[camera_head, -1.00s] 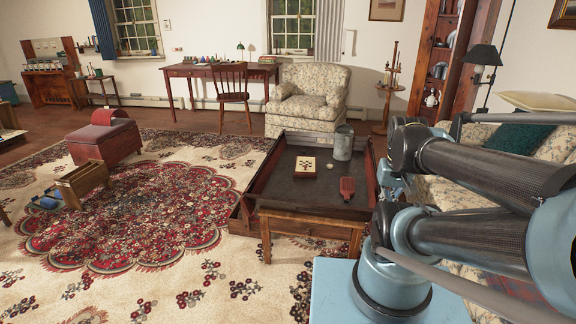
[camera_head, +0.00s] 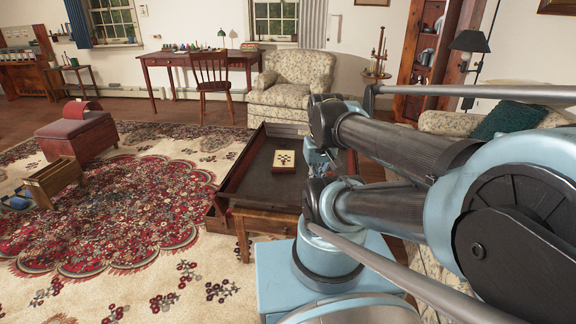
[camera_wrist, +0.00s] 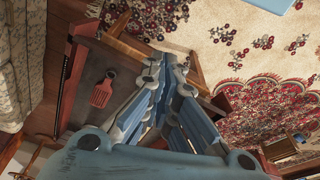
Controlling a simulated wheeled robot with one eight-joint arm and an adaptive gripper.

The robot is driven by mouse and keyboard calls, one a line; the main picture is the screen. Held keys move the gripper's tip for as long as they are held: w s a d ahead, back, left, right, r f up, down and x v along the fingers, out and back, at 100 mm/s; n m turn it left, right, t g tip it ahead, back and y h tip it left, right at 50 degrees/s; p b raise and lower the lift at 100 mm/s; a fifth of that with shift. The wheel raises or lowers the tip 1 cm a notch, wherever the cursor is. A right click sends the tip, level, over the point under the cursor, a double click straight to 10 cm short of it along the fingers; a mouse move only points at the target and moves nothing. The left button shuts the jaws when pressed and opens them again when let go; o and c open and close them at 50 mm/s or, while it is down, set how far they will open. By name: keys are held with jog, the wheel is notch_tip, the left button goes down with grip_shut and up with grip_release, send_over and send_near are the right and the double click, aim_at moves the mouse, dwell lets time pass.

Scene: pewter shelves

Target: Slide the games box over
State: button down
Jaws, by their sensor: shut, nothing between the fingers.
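The games box (camera_head: 284,160) is a small cream and brown box with a checkered pattern on its lid. It lies flat on the dark sunken top of the low wooden table (camera_head: 265,221). My gripper (camera_head: 320,162) is partly hidden by my arm, close to the right of the box in the head view; I cannot tell whether it touches. In the wrist view my gripper (camera_wrist: 169,68) has its blue fingers together with nothing seen between them.
The table has a raised wooden rim. A floral armchair (camera_head: 290,88) stands behind the table. The table top left of the box looks clear.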

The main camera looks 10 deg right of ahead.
jog(key=w+r+n, duration=0.2)
jog(key=w+r, duration=0.3)
jog(key=w, duration=0.7)
jog(key=n+y, duration=0.2)
jog(key=n, duration=0.2)
send_over(287, 168)
jog(key=s+d, duration=0.4)
jog(key=s, duration=0.3)
notch_tip(287, 168, down, 23)
jog(key=shift+t, duration=0.4)
jog(key=x, duration=1)
jog(key=shift+d+f, duration=0.15)
jog(key=shift+w+a, duration=0.3)
jog(key=shift+w, duration=0.25)
jog(key=shift+w+a, duration=0.3)
jog(key=shift+w, duration=0.2)
jog(key=shift+w+a, duration=0.4)
jog(key=shift+w, duration=0.25)
